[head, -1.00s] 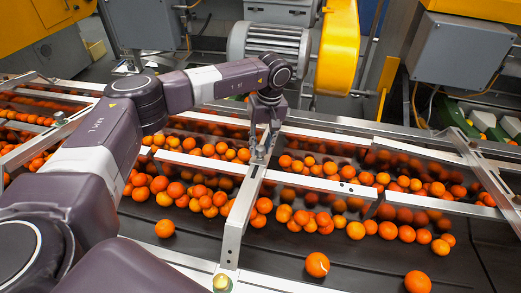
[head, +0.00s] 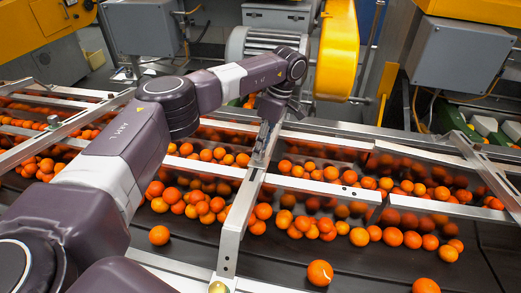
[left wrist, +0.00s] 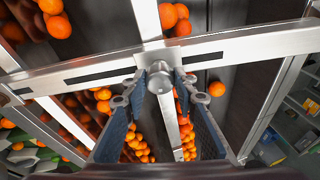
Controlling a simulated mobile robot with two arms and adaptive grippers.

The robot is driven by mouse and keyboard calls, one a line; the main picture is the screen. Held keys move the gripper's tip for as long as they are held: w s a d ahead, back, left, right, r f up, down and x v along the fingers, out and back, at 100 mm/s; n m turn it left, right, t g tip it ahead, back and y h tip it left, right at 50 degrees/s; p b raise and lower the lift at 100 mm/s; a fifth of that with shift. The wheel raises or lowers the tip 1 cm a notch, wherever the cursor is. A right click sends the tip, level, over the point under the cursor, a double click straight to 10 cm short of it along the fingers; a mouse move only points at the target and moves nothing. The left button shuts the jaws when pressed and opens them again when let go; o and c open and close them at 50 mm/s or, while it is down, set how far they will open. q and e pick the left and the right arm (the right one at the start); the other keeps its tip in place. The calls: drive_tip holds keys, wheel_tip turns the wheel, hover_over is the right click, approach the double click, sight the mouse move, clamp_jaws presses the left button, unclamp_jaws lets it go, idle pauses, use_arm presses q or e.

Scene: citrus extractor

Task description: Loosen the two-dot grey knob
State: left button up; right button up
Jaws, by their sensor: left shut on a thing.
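A grey metal knob (left wrist: 160,79) sits on the crossbar in the left wrist view. My left gripper (left wrist: 160,86) is shut on it, one blue-padded finger on each side. Its dots cannot be made out. In the head view my left gripper (head: 262,152) reaches down to the far part of the slanted metal bar (head: 237,218) and hides the knob there. Another grey knob (head: 53,121) stands on the left bar, apart from the gripper. A yellowish knob (head: 218,288) shows at the bottom edge. My right gripper is not in view.
Metal rails (head: 330,186) cross the dark belt (head: 300,255) around the gripper. Several oranges (head: 320,273) lie on the belt. A motor with a yellow guard (head: 338,50) and a grey box (head: 455,52) stand behind.

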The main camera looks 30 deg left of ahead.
use_arm(q)
drive_tip(key=shift+f+n, duration=0.1)
drive_tip(key=shift+n, duration=1)
drive_tip(key=shift+g+b, duration=0.3)
drive_tip(key=o, duration=1.2)
drive_tip(key=shift+c, duration=0.2)
drive_tip(key=shift+w, duration=0.1)
drive_tip(key=v, duration=0.7)
drive_tip(key=shift+r, duration=0.3)
